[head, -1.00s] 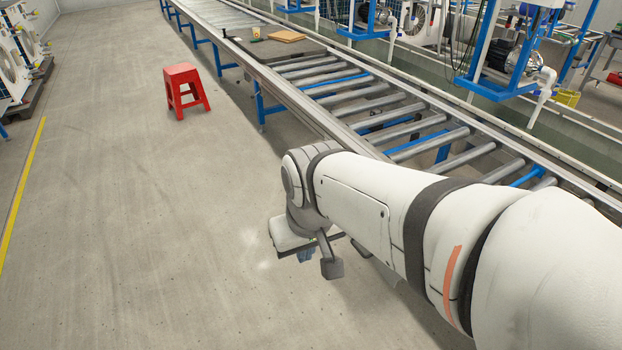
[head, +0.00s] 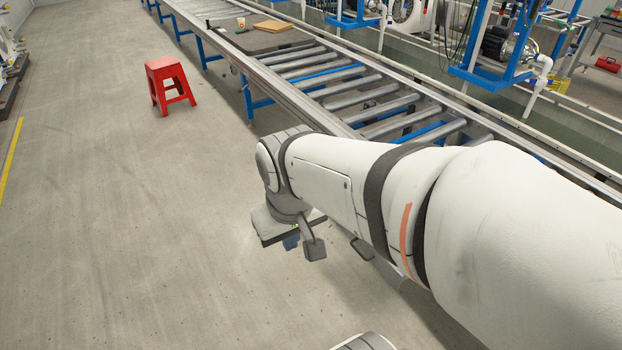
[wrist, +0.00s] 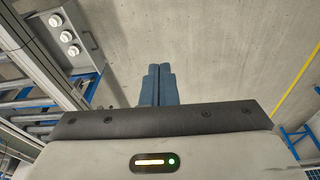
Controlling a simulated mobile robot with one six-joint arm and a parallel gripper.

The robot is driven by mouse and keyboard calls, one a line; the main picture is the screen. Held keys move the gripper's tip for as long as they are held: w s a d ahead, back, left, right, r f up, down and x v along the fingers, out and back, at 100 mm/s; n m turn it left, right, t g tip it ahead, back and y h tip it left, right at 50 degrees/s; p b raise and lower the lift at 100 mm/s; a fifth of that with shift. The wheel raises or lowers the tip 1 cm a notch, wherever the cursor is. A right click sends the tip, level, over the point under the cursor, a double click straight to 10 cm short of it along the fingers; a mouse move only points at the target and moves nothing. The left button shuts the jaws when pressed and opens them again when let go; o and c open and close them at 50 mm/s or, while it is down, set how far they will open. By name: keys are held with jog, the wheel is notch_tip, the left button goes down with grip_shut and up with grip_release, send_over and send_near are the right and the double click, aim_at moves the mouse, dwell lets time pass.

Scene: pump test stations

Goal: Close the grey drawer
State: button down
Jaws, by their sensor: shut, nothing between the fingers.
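In the head view my gripper (head: 291,242) hangs over the floor left of the conveyor, partly hidden by my wrist.
A roller conveyor (head: 350,95) runs along the right of my arm. A red stool (head: 170,84) stands on the floor at the upper left. A brown board (head: 272,26) and a small cup (head: 241,22) sit on the conveyor's far part.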

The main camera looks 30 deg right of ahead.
jog(key=w+d+f+n+g+h+b, duration=0.1)
jog(key=d+f+n+g+h+b, duration=0.15)
jog(key=d+f+b, duration=0.35)
jog(key=w+d+f+n+g+h+b, duration=0.1)
jog(key=d+f+g+h, duration=0.25)
jog(key=f, duration=0.55)
jog(key=n+t+h+b, duration=0.5)
jog(key=n+h+b, duration=0.7)
jog(key=n+b, duration=0.45)
send_over(375, 260)
jog(key=s+a+b, duration=0.1)
jog(key=s+a, duration=0.2)
jog(key=shift+m, duration=0.6)
jog(key=f, duration=3.6)
jog(key=shift+w+f, duration=0.25)
